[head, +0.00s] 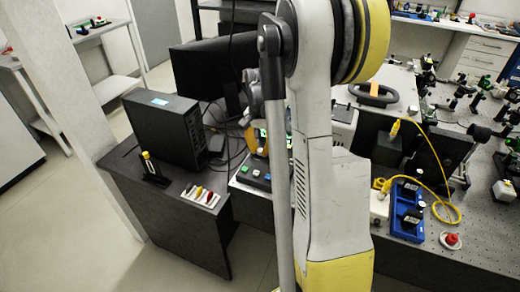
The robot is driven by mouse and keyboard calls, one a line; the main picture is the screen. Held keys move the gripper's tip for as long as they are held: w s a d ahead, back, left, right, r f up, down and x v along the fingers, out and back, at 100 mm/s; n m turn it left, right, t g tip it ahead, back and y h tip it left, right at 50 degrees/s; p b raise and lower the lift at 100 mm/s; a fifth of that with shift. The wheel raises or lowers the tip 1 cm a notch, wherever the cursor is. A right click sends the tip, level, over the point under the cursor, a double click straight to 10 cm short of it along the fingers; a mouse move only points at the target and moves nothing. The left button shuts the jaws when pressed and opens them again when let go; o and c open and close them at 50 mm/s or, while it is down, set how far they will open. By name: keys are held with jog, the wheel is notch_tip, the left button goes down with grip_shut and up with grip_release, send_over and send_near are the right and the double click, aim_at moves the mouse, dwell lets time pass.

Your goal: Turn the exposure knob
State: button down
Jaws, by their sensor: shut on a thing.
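The control box (250,178), a dark unit with several coloured buttons on its front, stands on the dark desk left of my arm. A small lit green display shows just behind it, partly covered. My gripper (254,148) is mostly hidden behind my white arm link. Its grey wrist and yellow parts show at the link's left edge, low over the control box. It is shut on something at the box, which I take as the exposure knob. The knob itself is hidden by the gripper and arm, so its angle cannot be seen.
A black computer case (165,128) and a monitor (203,68) stand on the desk left of my gripper. Right of my arm, a blue device (407,212) and a yellow cable (447,180) crowd the optical table.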

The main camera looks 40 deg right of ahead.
aim_at(260, 151)
jog(key=n, duration=0.5)
jog(key=shift+n, duration=0.3)
dwell(0.4)
jog(key=c, duration=1.3)
grip_release()
jog(key=shift+s+a, duration=0.1)
notch_tip(260, 151, up, 12)
